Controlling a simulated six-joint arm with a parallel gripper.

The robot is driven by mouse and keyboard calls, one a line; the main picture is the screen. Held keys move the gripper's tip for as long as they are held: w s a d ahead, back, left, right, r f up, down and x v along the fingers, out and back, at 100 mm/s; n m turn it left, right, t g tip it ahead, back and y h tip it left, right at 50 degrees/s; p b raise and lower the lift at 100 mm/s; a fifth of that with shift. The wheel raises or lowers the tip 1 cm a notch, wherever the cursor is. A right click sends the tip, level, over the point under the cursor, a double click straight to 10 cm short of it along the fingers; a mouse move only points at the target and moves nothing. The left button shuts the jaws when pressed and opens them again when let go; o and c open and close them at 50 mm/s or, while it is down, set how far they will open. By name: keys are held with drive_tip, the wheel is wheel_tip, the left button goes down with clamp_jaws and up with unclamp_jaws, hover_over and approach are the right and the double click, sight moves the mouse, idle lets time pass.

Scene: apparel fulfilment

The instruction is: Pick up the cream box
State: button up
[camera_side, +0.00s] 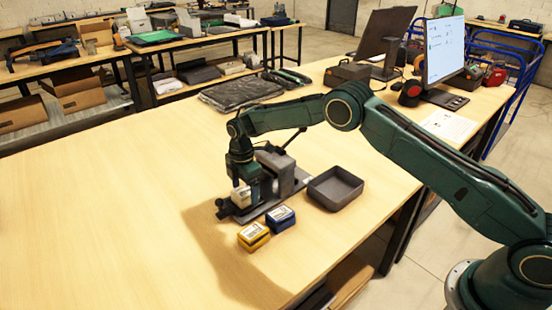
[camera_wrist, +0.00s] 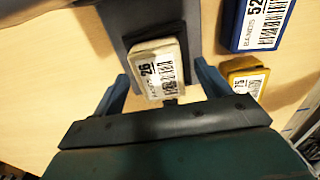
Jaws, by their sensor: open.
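The cream box (camera_wrist: 158,68) has a white label with the number 26 and a barcode. In the wrist view it sits on a grey fixture (camera_wrist: 128,18), between the two blue-grey fingers of my gripper (camera_wrist: 165,80). The fingers are open, with a gap on each side of the box. In the side view my gripper (camera_side: 243,188) points down over the cream box (camera_side: 240,198), which is partly hidden behind it. I cannot tell how far down the fingers reach beside the box.
A yellow box (camera_side: 253,237) and a blue box (camera_side: 280,218) stand on the table close by. An empty grey tray (camera_side: 335,203) lies to the right. The table's left is clear.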

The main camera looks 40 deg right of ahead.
sight(245, 190)
drive_tip(key=shift+f, duration=0.7)
drive_tip(key=c, duration=1.2)
drive_tip(key=shift+r, duration=0.1)
wheel_tip(245, 190, up, 20)
drive_tip(key=shift+f, duration=0.1)
idle(0.4)
